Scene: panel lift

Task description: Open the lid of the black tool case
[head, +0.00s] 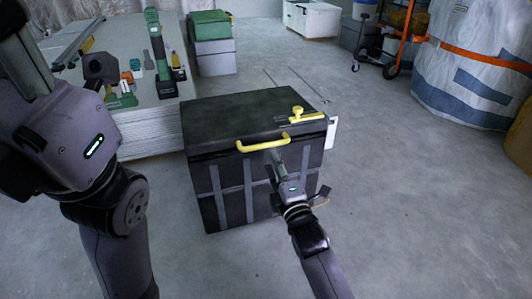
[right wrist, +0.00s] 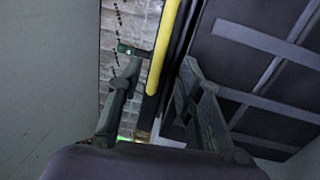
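The black tool case (head: 238,110) stands on the floor in the middle of the head view, its lid down. A yellow handle (head: 263,143) runs along the lid's front edge, and a yellow knob (head: 297,112) sits on top near the right side. My right gripper (head: 276,158) is at the case front, just under the handle. In the right wrist view its fingers (right wrist: 160,62) are spread, with the yellow handle (right wrist: 164,48) seen between their tips. Whether they touch it I cannot tell.
A stack of pale boards (head: 147,134) with several tools on it stands left behind the case. Green and grey boxes (head: 214,58) stand behind. A large white bag (head: 470,75) and an orange trolley (head: 401,45) are at back right. Floor right of the case is mostly clear.

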